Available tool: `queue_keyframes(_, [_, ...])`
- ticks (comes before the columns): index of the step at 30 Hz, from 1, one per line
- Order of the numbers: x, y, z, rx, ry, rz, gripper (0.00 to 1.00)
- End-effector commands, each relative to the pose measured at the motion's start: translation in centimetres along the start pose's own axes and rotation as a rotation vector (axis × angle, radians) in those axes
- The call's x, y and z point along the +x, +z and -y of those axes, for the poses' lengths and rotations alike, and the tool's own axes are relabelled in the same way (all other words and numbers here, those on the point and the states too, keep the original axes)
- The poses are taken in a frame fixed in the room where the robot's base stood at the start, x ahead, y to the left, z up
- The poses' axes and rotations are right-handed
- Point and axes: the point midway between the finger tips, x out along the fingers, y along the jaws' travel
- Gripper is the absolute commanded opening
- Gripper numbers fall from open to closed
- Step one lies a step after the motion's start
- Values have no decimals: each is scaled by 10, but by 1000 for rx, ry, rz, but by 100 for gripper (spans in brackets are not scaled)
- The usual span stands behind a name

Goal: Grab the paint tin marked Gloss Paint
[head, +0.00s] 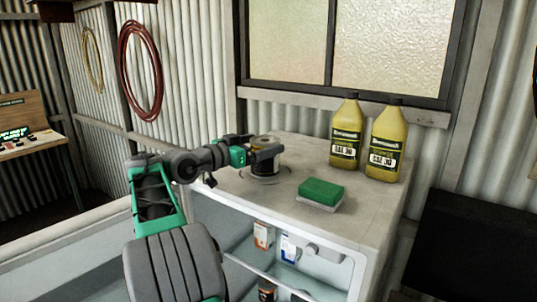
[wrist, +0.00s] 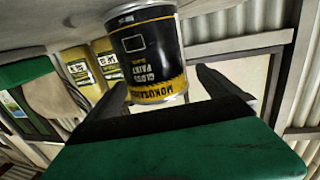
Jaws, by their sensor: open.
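The paint tin (head: 264,140) stands on the white cabinet top in the head view, partly hidden behind my gripper (head: 266,156). In the wrist view, which is upside down, the tin (wrist: 148,50) is black with a yellow band and reads "Gloss Paint". My gripper (wrist: 161,82) is open there, with one dark finger toward each side of the tin's yellow-banded end. I cannot tell whether either finger touches the tin.
A green-topped block (head: 322,192) lies right of the tin. Two yellow oil bottles, one left (head: 346,133) and one right (head: 387,143), stand farther right. The white cabinet (head: 360,235) has an open front with small boxes inside. A window is behind.

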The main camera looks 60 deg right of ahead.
Motion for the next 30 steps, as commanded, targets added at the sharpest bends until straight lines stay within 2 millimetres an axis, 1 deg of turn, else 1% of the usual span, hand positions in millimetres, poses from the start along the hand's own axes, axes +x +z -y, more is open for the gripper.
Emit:
queue_keyframes(1, [9, -5, -2, -1, 4, 0, 100])
queue_keyframes(2, [14, -5, -3, -3, 4, 0, 100])
queue_keyframes(6, [40, -3, -4, -2, 4, 2, 100])
queue_keyframes(9, [47, -1, -4, -1, 2, 1, 100])
queue_keyframes(15, [47, 1, -4, -1, 0, 1, 99])
queue_keyframes(30, [46, 0, -4, -2, -1, 2, 58])
